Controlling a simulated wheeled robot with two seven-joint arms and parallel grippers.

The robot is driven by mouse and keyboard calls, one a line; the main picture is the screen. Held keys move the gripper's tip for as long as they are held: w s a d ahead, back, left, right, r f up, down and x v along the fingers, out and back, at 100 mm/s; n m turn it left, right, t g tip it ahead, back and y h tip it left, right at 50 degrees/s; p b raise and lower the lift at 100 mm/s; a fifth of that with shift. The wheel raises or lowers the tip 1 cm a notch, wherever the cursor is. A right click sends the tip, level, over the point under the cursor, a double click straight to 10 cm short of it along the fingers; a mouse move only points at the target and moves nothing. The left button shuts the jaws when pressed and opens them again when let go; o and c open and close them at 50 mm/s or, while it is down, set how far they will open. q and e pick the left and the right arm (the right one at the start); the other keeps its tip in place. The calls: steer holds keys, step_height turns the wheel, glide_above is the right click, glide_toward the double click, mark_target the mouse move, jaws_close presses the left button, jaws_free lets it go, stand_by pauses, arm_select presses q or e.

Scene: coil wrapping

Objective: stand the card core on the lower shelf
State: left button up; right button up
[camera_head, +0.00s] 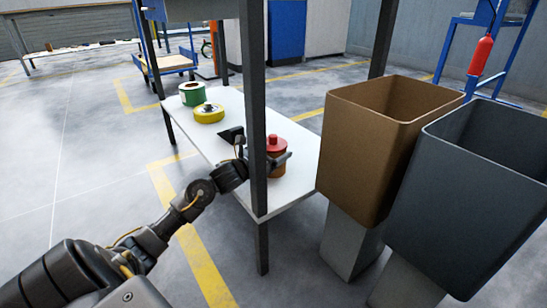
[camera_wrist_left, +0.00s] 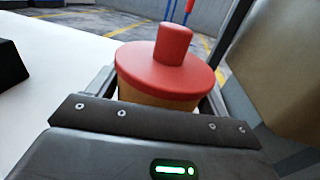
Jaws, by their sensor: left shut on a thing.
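The card core (camera_head: 277,168) is a brown cylinder with a red knobbed cap. It is upright at the right part of the white lower shelf (camera_head: 200,142), partly behind a dark shelf post. I cannot tell whether its base touches the shelf. My left gripper (camera_head: 280,161) reaches in from the left and is shut around its body, below the cap. In the left wrist view, the red cap and the tan body of the card core (camera_wrist_left: 165,72) show between the fingers; its base is hidden. My right gripper is not in view.
A dark post (camera_head: 253,110) stands in front of my left wrist. A green roll (camera_head: 192,93), a yellow roll (camera_head: 208,113) and a black object (camera_head: 231,135) are farther along the shelf. A brown bin (camera_head: 365,145) and a grey bin (camera_head: 470,200) stand close on the right.

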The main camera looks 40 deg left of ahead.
arm_select(q)
steer(key=o, duration=1)
steer(key=shift+r, duration=0.15)
steer(key=shift+s+a+p, duration=0.1)
steer(key=shift+s+p, duration=0.25)
steer(key=shift+s, duration=0.1)
steer(key=s+p, duration=0.1)
steer(key=s, duration=0.2)
steer(key=s+p, duration=0.1)
steer(key=s, duration=0.2)
steer(key=s+p, duration=0.2)
steer(key=s, duration=0.1)
steer(key=shift+s+a, duration=0.35)
steer(key=shift+a, duration=0.05)
steer(key=shift+s+a, duration=0.1)
steer(key=shift+s, duration=0.6)
steer(key=shift+s, duration=0.1)
